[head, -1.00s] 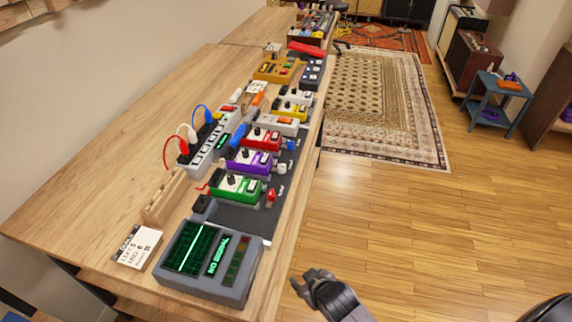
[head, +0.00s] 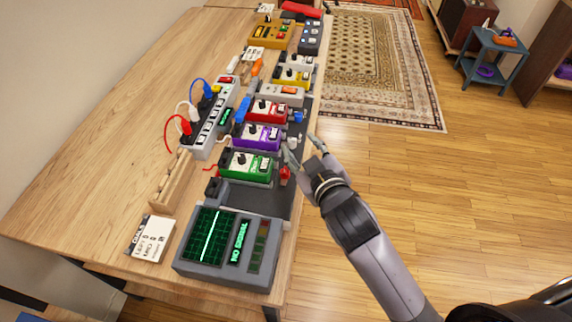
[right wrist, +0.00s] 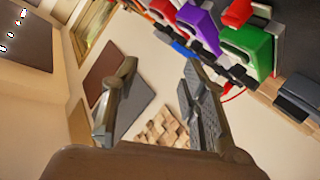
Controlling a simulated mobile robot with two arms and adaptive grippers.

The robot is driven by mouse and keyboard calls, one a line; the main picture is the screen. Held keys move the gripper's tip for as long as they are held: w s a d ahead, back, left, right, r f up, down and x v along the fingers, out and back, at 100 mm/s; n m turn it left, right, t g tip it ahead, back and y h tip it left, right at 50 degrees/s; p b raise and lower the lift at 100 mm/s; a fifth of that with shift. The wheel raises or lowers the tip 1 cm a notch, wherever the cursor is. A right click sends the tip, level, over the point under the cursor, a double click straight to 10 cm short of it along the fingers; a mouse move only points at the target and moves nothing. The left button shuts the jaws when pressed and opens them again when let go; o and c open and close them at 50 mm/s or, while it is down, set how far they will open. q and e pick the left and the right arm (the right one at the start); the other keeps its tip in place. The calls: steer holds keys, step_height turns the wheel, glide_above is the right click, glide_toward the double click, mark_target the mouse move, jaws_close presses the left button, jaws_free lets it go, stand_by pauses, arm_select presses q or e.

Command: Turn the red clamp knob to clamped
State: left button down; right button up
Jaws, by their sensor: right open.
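The red clamp knob (head: 285,176) sits at the right edge of the dark pedal board (head: 262,201), beside the green pedal (head: 247,165). My right gripper (head: 302,152) is open and empty at the table's right edge, just beyond and to the right of the knob. Its near finger looks close to the knob; contact cannot be told. In the right wrist view my open gripper (right wrist: 158,88) has nothing between its fingers. A red part (right wrist: 237,12), probably the knob, shows there at the upper right beside the green pedal (right wrist: 247,45). My left gripper is out of view.
Purple (head: 258,137) and red (head: 268,111) pedals line the board behind the green one. A grey tester (head: 228,248) with a lit screen stands in front. A power strip (head: 210,128) with cables lies left. Open floor lies right of the table.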

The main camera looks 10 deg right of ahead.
steer(key=w+a+r+n+t+y, duration=0.1)
steer(key=a+r+n+t+y, duration=0.1)
steer(key=a+r+n+y, duration=0.6)
steer(key=w+a+r+n+t+y, duration=0.25)
steer(key=a+r, duration=0.25)
steer(key=r, duration=0.6)
steer(key=s+a+r+n+g+y, duration=0.2)
steer(key=s+a+n+g+y, duration=0.3)
steer(key=a+n+g, duration=0.5)
steer(key=s+a+r+n+g+y, duration=0.2)
steer(key=s+a+n+g+y, duration=0.3)
steer(key=n+g, duration=0.65)
steer(key=n+t+h, duration=0.2)
steer(key=n+h, duration=0.9)
steer(key=h, duration=1.1)
glide_toward(285, 169)
arm_select(q)
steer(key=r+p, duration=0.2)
steer(key=p, duration=0.1)
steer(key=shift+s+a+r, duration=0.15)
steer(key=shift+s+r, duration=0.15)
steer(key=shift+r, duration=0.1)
arm_select(e)
step_height(285, 169, down, 9)
steer(key=shift+s+f, duration=0.1)
steer(key=shift+f, duration=0.05)
